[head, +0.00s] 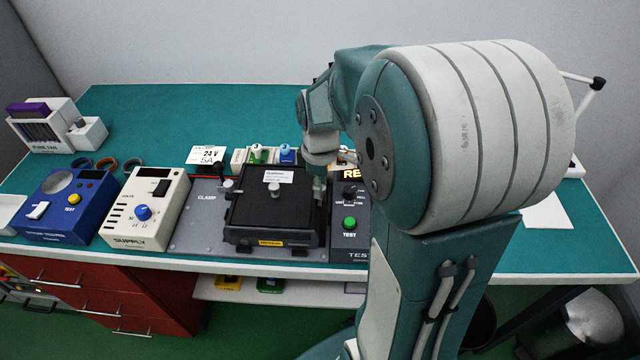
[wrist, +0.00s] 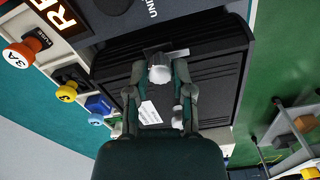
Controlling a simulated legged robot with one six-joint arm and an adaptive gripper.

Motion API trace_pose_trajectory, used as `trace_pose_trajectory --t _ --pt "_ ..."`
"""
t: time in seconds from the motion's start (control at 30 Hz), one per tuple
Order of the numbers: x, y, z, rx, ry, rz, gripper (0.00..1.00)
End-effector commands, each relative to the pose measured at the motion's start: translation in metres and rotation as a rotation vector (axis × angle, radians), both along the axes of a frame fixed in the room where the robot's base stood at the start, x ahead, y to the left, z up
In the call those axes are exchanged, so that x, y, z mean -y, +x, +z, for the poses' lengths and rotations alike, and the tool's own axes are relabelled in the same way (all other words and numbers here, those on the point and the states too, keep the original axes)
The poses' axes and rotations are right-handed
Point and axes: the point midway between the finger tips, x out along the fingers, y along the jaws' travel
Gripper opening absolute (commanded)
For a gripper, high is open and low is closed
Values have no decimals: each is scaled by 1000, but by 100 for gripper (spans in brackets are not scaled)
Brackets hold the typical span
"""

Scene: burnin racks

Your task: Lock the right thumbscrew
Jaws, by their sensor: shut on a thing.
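The black clamp fixture (head: 272,215) sits on the grey base plate marked CLAMP. In the wrist view, the right thumbscrew (wrist: 160,68) has a pale round head beside a dark bracket at the fixture's edge. My gripper (wrist: 159,74) is shut on this head, with one finger on each side. In the head view, my gripper (head: 319,183) is partly hidden by my arm at the fixture's right side, and the right thumbscrew cannot be made out. The left thumbscrew (head: 228,185) stands at the fixture's left side. A pale knob (head: 274,187) sits on the fixture's lid.
The TEST panel (head: 349,222) is close on the fixture's right. The white SUPPLY box (head: 146,215) and a blue tester (head: 66,208) stand to the left. Coloured plugs (head: 287,153) are behind the fixture.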

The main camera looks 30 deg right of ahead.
Motion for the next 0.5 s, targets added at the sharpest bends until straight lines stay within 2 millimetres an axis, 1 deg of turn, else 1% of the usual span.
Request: trace_pose_trajectory --t 0.27,0.5 --pt "0 -1 -1 -3 1 -121 0" --pt "0 -1 -1 -4 0 -326 0"
